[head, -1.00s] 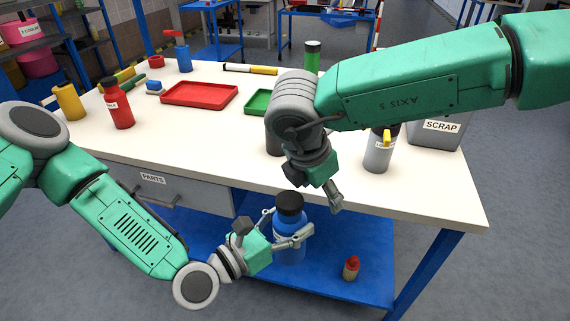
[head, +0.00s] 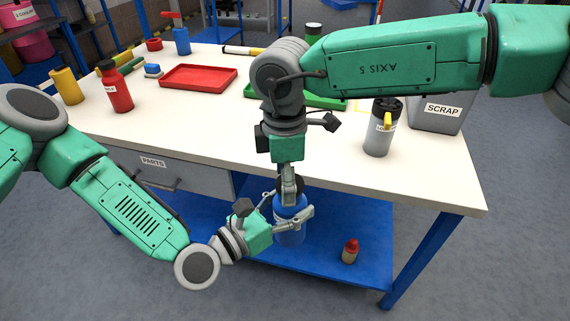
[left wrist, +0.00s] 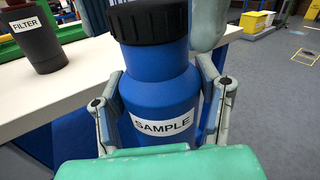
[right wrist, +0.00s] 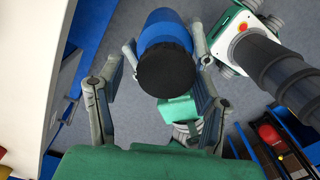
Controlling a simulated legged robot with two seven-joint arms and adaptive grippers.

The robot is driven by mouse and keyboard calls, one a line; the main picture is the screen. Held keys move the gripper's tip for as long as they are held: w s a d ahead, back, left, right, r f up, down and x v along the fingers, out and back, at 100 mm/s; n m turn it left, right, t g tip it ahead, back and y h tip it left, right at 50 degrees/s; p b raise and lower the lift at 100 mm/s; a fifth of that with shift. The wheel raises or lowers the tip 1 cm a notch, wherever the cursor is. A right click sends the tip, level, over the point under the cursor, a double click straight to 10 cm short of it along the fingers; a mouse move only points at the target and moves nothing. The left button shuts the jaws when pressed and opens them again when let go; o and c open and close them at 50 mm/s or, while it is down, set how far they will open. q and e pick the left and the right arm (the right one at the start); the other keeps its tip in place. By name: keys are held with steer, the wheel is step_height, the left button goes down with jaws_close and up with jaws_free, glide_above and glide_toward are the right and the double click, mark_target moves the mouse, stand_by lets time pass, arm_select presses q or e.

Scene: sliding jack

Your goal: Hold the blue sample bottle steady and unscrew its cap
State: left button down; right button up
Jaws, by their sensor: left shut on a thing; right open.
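The blue sample bottle (head: 291,229), labelled SAMPLE in the left wrist view (left wrist: 158,88), stands upright in front of the table's near edge. My left gripper (head: 288,213) is shut on its body, one finger on each side. The black cap (left wrist: 148,20) sits on the bottle and also shows in the right wrist view (right wrist: 165,72). My right gripper (head: 289,190) points down over the cap and is open. Its fingers are on either side of the cap in the left wrist view, with apparent gaps. In the head view my right gripper hides most of the cap.
The white table (head: 240,130) holds a red tray (head: 198,76), a red bottle (head: 116,90), a grey container with a yellow part (head: 378,132) and a SCRAP bin (head: 437,112). A small red-topped bottle (head: 350,251) stands on the blue lower shelf (head: 320,262).

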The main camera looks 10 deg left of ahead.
steer(key=shift+f, duration=0.3)
steer(key=c, duration=1.2)
steer(key=shift+c, duration=0.3)
